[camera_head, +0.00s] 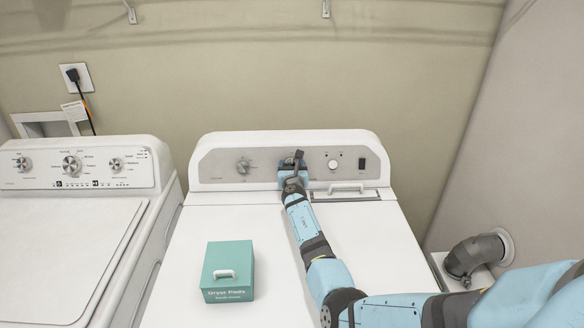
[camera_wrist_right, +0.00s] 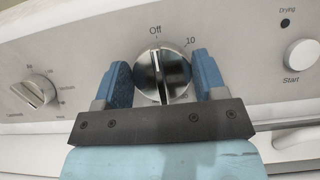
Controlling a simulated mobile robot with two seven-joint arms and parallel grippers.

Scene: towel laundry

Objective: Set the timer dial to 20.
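The timer dial (camera_wrist_right: 165,76) is a round silver knob on the dryer's panel, with "Off" above it and "10" at its upper right. Its grip bar stands nearly upright, pointing about at "Off". My right gripper (camera_wrist_right: 162,66) has one blue finger on each side of the dial, and the fingers look spread wider than the knob. Contact cannot be told. In the head view my right gripper (camera_head: 293,170) is at the panel and hides the dial. The mark for 20 is not seen. My left gripper is not in view.
Another knob (camera_head: 243,166) is left of the dial; a white Start button (camera_head: 333,164) and black switch (camera_head: 362,164) are right. A teal box (camera_head: 228,290) sits on the dryer top (camera_head: 190,235). A washer (camera_head: 60,235) stands at left.

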